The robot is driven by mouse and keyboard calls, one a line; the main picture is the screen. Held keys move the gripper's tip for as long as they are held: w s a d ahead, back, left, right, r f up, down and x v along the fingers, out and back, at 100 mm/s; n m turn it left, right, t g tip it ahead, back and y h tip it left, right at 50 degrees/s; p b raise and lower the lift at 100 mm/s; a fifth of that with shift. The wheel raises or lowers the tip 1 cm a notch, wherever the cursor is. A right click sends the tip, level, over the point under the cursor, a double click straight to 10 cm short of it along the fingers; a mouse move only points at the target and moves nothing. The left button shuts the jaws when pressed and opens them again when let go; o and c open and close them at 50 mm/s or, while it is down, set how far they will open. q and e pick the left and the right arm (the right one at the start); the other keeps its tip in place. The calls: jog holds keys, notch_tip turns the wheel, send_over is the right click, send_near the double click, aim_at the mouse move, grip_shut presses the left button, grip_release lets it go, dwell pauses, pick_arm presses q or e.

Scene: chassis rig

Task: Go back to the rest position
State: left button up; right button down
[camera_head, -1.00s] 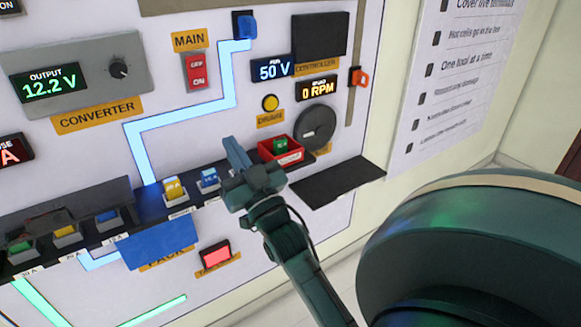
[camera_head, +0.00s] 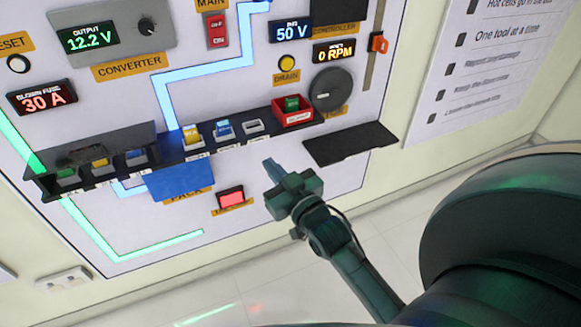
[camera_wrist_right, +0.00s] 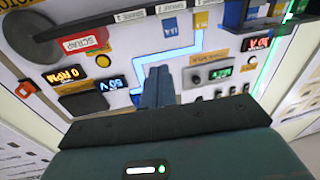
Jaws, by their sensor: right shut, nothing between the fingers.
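My right gripper (camera_head: 272,170) is shut and empty. It is in front of the lower part of the panel, below the fuse shelf, in the head view. Its closed fingers also show in the right wrist view (camera_wrist_right: 157,88), pointing at the panel. The panel (camera_head: 120,225) is a white board with displays, switches and lit tracks. My left gripper is not in view.
A dark shelf (camera_head: 172,157) carries a yellow fuse (camera_head: 192,134), a blue fuse (camera_head: 224,128) and a red bin (camera_head: 292,118) with a green piece inside. A black ledge (camera_head: 350,144) sticks out at right. Floor below is clear.

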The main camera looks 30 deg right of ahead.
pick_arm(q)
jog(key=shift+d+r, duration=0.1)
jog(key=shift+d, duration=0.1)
pick_arm(e)
jog(key=shift+s+f, duration=0.25)
jog(key=shift+s, duration=0.05)
